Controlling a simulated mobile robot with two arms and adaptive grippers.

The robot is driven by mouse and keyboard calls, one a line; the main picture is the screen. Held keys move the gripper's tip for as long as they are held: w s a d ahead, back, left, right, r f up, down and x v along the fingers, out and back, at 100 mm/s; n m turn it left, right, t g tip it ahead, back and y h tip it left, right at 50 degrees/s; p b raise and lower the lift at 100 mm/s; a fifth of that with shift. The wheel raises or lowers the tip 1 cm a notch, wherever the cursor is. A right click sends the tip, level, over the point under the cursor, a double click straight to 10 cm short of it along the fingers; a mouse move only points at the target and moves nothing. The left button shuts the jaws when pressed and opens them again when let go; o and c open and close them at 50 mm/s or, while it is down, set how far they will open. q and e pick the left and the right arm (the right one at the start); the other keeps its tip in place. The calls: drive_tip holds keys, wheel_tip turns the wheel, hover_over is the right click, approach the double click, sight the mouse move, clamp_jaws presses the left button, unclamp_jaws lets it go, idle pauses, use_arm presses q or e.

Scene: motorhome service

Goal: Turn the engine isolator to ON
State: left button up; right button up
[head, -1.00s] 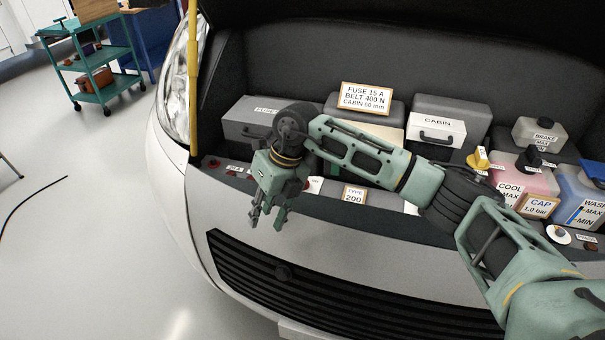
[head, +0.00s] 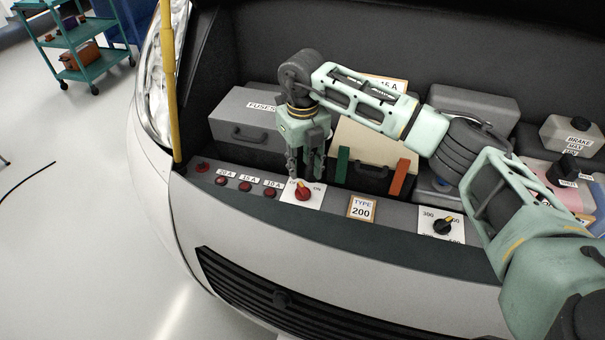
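The engine isolator (head: 303,194) is a red knob with a yellow pointer on a white plate (head: 289,196) on the front ledge of the engine bay. The pointer aims up and slightly left, and the label ON shows to its right. The label on its left is partly hidden by a finger. My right gripper (head: 304,175) is directly above and just behind the knob, pointing down. Its fingers are apart with nothing between them. I cannot tell whether the fingertips touch the plate. My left gripper is out of view.
Red fuse buttons (head: 245,186) line the ledge to the left. A TYPE 200 card (head: 361,208) and a black dial (head: 443,227) are to the right. Behind stand a grey fuse box (head: 240,110) and a cream box (head: 350,140). A yellow prop rod (head: 167,70) rises at left.

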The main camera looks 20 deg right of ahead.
sight(303, 187)
drive_tip(key=f, duration=0.1)
drive_tip(key=s+f+p, duration=0.1)
drive_tip(key=f, duration=0.1)
drive_tip(key=shift+s+a+f, duration=0.1)
drive_tip(key=shift+a+f, duration=0.05)
drive_tip(key=shift+f, duration=0.15)
drive_tip(key=shift+w+f, duration=0.2)
drive_tip(key=shift+f, duration=0.75)
drive_tip(key=shift+w+f, duration=0.1)
drive_tip(key=shift+f, duration=0.15)
drive_tip(key=c, duration=0.4)
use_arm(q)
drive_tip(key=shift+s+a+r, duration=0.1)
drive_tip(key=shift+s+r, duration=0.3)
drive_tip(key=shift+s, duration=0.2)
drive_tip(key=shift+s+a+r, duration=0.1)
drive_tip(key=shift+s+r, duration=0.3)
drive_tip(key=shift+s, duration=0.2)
use_arm(e)
clamp_jaws()
